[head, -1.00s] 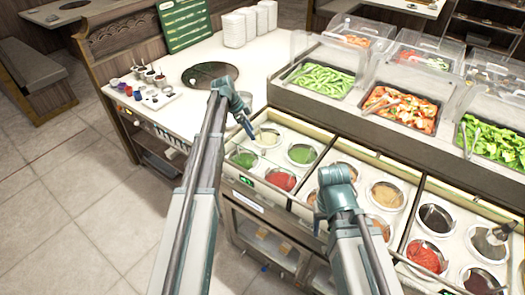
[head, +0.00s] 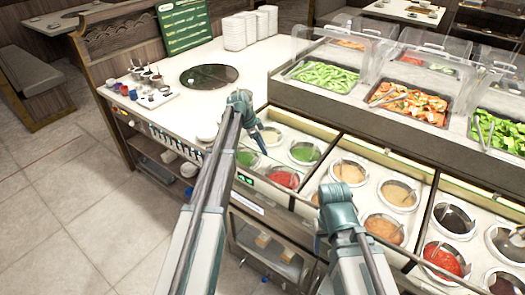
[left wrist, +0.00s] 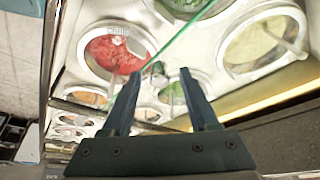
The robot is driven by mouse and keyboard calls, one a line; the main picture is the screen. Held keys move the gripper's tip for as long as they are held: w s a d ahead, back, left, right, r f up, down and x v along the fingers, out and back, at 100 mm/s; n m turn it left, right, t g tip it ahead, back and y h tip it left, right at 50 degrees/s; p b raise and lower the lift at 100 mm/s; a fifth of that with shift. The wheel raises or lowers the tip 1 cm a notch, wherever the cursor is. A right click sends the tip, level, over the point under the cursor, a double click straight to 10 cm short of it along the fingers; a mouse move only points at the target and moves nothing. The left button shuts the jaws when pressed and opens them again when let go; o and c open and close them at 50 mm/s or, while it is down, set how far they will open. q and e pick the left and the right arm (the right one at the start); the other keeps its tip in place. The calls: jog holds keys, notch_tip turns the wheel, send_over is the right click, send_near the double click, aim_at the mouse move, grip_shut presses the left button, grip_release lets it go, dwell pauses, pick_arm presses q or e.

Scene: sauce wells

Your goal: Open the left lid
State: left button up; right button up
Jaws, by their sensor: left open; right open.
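The left sauce section holds red sauce (head: 284,178), green sauce (head: 305,152) and pale sauce (head: 270,137) in round wells. A thin green edge (left wrist: 185,40) crosses the left wrist view above these wells and looks like the edge of a clear left lid. The rest of that lid is hard to make out. My left gripper (head: 262,146) is over the left section. In the left wrist view its two fingers (left wrist: 161,98) are apart, with the lower end of the green edge near the gap. My right gripper (head: 320,240) is in front of the middle section; its fingers are mostly hidden.
The middle section holds brown sauces (head: 348,172); the right one holds dark sauce (head: 455,217) and red sauce (head: 442,259). Food trays (head: 325,78) under clear covers stand behind.

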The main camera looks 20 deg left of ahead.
pick_arm(q)
jog(key=shift+c, duration=0.2)
grip_shut()
dwell(1.3)
